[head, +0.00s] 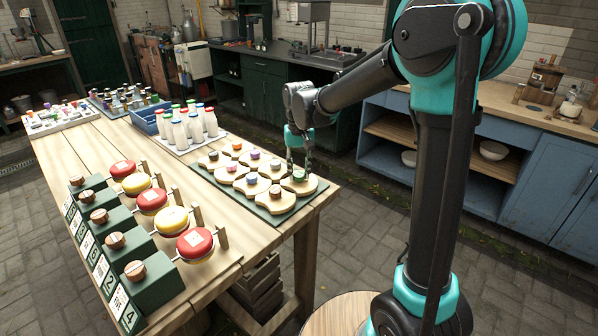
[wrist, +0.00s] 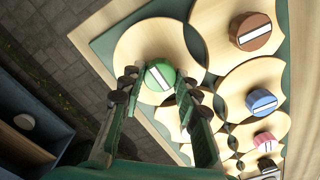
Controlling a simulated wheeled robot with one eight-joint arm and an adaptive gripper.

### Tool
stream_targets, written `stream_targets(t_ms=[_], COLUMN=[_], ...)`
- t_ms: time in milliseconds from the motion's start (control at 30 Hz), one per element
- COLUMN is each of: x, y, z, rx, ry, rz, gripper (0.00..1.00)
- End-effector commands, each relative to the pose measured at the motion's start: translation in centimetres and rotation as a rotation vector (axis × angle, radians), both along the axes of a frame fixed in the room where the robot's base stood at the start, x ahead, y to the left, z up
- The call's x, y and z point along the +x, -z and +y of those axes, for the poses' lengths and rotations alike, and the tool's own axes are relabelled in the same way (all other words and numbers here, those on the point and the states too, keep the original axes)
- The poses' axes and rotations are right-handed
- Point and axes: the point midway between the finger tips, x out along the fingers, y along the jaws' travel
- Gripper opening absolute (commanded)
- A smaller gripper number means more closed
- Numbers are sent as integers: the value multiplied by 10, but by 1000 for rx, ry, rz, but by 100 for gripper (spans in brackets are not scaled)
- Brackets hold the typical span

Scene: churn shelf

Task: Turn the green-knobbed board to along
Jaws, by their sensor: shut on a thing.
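The green-knobbed board (head: 311,186) is a pale round-edged wooden piece at the right end of a dark green base mat (head: 279,217). In the wrist view the board (wrist: 140,45) lies at upper left, with its green knob (wrist: 160,75) near the middle. A white bar crosses the knob at a slant. My gripper (wrist: 162,84) has its fingers on either side of the knob and is shut on it. In the head view my gripper (head: 299,172) comes down on the knob from above and partly hides it.
Neighbouring boards carry brown (wrist: 255,31), blue (wrist: 262,101) and pink (wrist: 264,139) knobs close by. Bottles in a tray (head: 182,150) stand behind. Red and yellow round pieces (head: 152,199) line the table's left. The floor beyond the table's right edge is clear.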

Motion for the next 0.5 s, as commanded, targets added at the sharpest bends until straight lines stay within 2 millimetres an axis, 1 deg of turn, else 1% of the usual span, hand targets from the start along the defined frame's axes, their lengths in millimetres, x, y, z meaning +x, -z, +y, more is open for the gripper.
stream_targets(t_ms=[233,500], x=[0,0], y=[0,0], z=[0,0], rx=[0,0], ry=[70,87], rz=[-1,-1], gripper=[3,3])
